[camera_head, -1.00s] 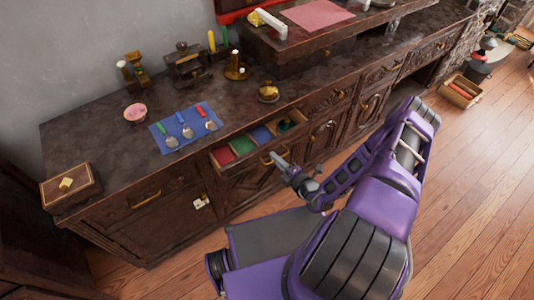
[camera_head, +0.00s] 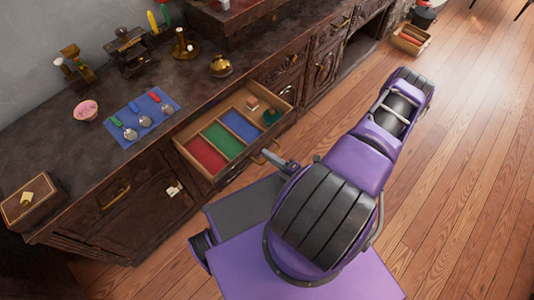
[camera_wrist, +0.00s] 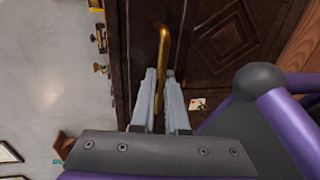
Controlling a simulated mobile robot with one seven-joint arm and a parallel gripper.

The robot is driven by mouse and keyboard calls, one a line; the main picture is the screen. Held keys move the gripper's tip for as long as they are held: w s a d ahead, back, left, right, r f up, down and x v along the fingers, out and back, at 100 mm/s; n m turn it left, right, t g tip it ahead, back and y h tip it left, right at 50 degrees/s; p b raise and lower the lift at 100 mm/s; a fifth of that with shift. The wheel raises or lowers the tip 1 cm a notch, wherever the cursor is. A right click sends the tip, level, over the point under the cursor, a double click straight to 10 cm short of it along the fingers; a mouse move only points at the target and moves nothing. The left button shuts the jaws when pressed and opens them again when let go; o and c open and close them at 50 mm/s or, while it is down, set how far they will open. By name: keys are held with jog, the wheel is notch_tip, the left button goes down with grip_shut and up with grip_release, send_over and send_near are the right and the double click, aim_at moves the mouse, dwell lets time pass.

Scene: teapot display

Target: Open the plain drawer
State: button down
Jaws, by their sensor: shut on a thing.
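A drawer (camera_head: 224,178) in the dark wooden counter stands well open. Its light wooden inside has red, green and blue lined compartments, and a compartment at the right holds a small brown block (camera_head: 252,102) and a dark green round thing (camera_head: 270,117). My gripper (camera_head: 268,156) is at the drawer's front, at its brass handle (camera_head: 257,160). In the wrist view, the two grey fingers of my gripper (camera_wrist: 160,80) are shut on the brass handle (camera_wrist: 163,45), which runs between them. The hidden part of the handle lies behind the fingers.
On the counter (camera_head: 40,147) stand a blue mat (camera_head: 150,122) with several spoons, a pink bowl (camera_head: 86,110) and a brass pot (camera_head: 221,66). A closed drawer (camera_head: 118,200) is at the left. A crate (camera_head: 409,40) sits on the open floor at the right.

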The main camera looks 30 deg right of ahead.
jog(key=c, duration=0.9)
grip_release()
jog(key=v, duration=1.7)
jog(key=shift+s+d, duration=0.1)
jog(key=shift+s, duration=0.1)
